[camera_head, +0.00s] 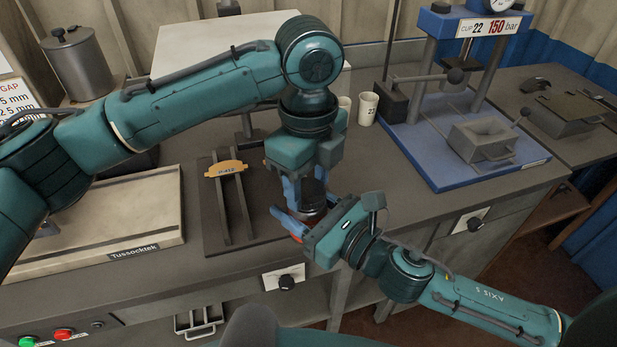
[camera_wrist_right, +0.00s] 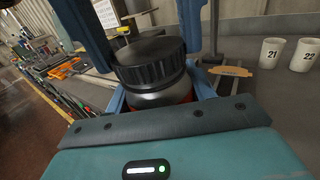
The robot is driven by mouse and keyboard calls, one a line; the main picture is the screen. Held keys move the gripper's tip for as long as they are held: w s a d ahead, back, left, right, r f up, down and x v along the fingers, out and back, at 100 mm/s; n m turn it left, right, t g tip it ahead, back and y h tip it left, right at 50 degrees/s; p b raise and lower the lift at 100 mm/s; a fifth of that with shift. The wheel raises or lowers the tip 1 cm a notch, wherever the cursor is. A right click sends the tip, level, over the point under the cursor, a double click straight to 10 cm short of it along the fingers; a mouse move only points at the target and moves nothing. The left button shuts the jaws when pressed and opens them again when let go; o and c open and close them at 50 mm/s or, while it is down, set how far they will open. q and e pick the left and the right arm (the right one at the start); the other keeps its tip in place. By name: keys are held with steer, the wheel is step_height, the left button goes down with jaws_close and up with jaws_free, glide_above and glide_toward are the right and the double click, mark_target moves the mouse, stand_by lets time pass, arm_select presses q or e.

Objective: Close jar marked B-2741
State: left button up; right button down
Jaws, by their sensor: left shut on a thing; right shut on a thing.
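A jar with a black ribbed lid (camera_wrist_right: 151,62) stands between my two grippers; its silvery neck (camera_wrist_right: 160,95) and some red lower body show beneath the lid in the right wrist view. My right gripper (camera_head: 297,226) is shut on the jar body from the side. My left gripper (camera_head: 306,192) points down from above, its blue fingers on either side of the lid and shut on it. The lid sits on top of the jar and looks about level; whether it is threaded tight cannot be told. No marking on the jar is readable.
A dark rail fixture (camera_head: 213,222) with a yellow tag (camera_head: 226,168) lies left of the jar. Paper cups (camera_head: 367,108) stand behind. A blue-based press (camera_head: 440,165) is at right, a pale Tussocktek plate (camera_head: 165,215) at left. The bench's front edge runs below my grippers.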

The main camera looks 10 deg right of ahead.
arm_select(q)
steer(key=m, duration=1)
steer(key=shift+m, duration=0.3)
steer(key=m, duration=0.4)
steer(key=shift+a, duration=0.1)
steer(key=m, duration=0.6)
steer(key=o, duration=0.9)
steer(key=shift+o, duration=0.2)
steer(key=shift+r, duration=2.2)
